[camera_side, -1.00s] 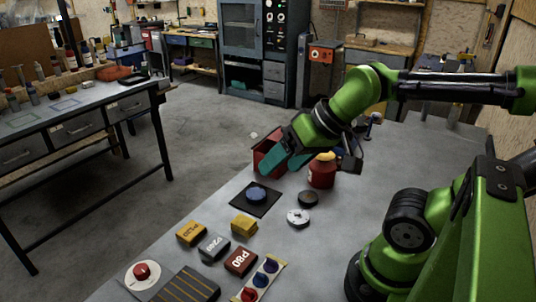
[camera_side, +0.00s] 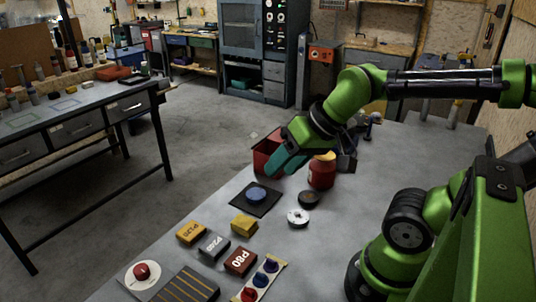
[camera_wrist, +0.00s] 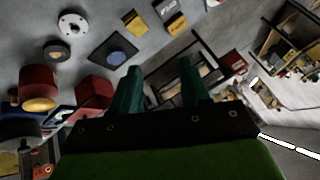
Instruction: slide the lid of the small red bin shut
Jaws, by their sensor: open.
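The small red bin (camera_side: 264,146) stands at the far left edge of the bench in the side view, partly hidden behind my gripper (camera_side: 278,165). In the wrist view the red bin (camera_wrist: 97,92) shows just left of the left finger. I cannot make out its lid or how far it is open. My gripper (camera_wrist: 160,78) is open, with a clear gap between its two teal fingers and nothing between them. The fingers are close in front of the bin; whether they touch it is not clear.
A red can with a yellow top (camera_side: 321,171) stands close to the right of the gripper. A blue button on a black pad (camera_side: 256,194) lies in front. A dark disc (camera_side: 308,198) and a white disc (camera_side: 298,217) lie nearby. Labelled blocks (camera_side: 240,262) fill the near bench.

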